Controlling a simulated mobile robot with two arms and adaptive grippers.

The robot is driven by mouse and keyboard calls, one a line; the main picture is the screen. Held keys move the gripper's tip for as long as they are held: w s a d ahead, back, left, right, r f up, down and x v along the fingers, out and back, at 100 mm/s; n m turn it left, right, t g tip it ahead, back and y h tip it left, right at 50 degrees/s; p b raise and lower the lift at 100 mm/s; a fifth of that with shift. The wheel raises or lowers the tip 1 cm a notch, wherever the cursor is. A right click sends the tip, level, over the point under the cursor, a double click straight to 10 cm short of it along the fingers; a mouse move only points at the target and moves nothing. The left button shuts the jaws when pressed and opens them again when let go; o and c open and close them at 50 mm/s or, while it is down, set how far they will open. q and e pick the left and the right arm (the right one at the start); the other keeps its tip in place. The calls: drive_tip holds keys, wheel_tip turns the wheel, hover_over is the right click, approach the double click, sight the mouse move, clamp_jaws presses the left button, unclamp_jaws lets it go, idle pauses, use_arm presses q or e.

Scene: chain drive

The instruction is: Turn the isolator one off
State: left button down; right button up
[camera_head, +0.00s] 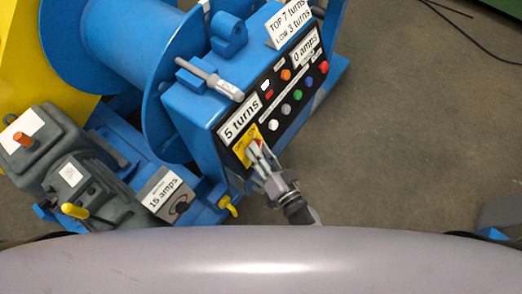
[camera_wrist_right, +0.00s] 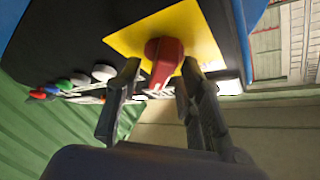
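A red rotary knob (camera_wrist_right: 164,55) sits on a yellow plate (camera_wrist_right: 122,41) on a black panel in the right wrist view. The yellow plate (camera_head: 240,149) also shows in the head view, at the lower end of the control panel, with its knob mostly hidden by my gripper. My right gripper (camera_head: 256,153) is at this plate. In the right wrist view its two fingers (camera_wrist_right: 160,74) stand apart, one on each side of the red knob, the right one very close to it. I cannot tell whether they touch it. My left gripper is not in view.
The black panel (camera_head: 267,112) carries coloured buttons and labels "5 turns" and "0 amps". A grey lever (camera_head: 209,77) lies above it. A "15 amps" box (camera_head: 165,194) with a dark knob and a grey motor (camera_head: 88,180) stand left.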

drive_tip(key=shift+c, duration=0.4)
clamp_jaws()
drive_tip(key=shift+n, duration=0.3)
drive_tip(key=n+g+y+b, duration=0.1)
drive_tip(key=n+g+y, duration=0.2)
drive_tip(key=n, duration=0.5)
drive_tip(key=n+g+y+b, duration=0.2)
drive_tip(key=n+g, duration=0.3)
drive_tip(key=n, duration=0.3)
drive_tip(key=n+g+y+b, duration=0.2)
drive_tip(key=n+g+y, duration=0.1)
drive_tip(key=n, duration=0.5)
drive_tip(key=shift+w+d+g+y, duration=0.1)
drive_tip(key=shift+d+g+y, duration=0.05)
drive_tip(key=shift+g+y, duration=0.2)
drive_tip(key=shift+n, duration=0.5)
